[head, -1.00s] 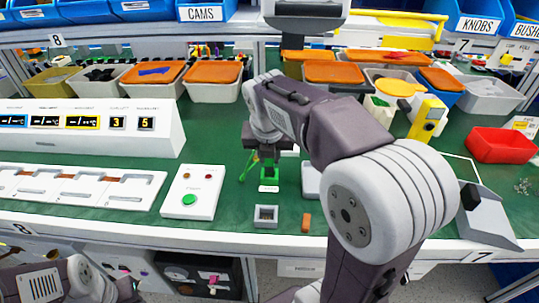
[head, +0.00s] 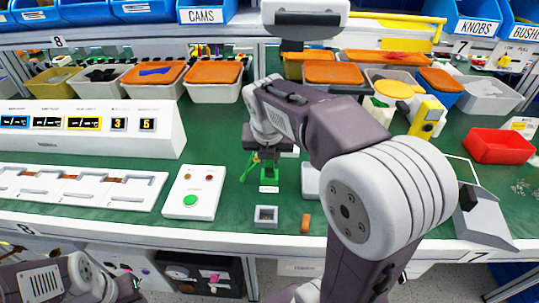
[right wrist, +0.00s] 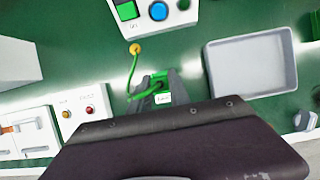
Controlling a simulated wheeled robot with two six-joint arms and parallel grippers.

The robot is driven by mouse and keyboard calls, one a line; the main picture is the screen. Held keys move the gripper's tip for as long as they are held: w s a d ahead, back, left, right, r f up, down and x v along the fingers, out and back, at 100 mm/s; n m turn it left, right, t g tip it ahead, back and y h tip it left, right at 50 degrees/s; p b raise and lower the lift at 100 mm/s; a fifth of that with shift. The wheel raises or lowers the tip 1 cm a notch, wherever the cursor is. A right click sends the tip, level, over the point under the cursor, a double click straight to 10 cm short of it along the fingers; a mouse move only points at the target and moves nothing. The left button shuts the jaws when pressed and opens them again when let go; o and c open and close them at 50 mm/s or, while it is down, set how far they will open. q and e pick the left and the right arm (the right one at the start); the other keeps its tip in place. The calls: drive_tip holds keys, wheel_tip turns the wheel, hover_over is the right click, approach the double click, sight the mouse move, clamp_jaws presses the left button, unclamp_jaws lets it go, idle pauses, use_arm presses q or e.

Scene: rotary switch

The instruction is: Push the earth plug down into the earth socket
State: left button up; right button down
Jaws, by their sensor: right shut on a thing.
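The earth socket (head: 268,188) is a small green block with a white label on the bench, below my right gripper in the head view. My right gripper (head: 268,158) points down over it and is shut on the green earth plug (right wrist: 158,79). A green cable (right wrist: 131,76) runs from the plug to a yellow ring in the right wrist view. The fingers and the wrist housing hide much of the plug, so I cannot tell how deep it sits. My left gripper is out of view; only part of my left arm shows at lower left.
A white box with a green button (head: 190,200) stands left of the socket. A small grey square holder (head: 265,216) and an orange block (head: 306,223) lie in front. A grey tray (right wrist: 250,66) is close on the right. Bins line the back.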

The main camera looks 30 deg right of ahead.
sight(269, 163)
drive_tip(key=shift+f+b, duration=0.85)
drive_tip(key=shift+f, duration=0.9)
drive_tip(key=c, duration=1.1)
unclamp_jaws()
drive_tip(key=shift+r, duration=0.1)
drive_tip(key=shift+c, duration=0.2)
drive_tip(key=p+v, duration=0.4)
drive_tip(key=v, duration=0.5)
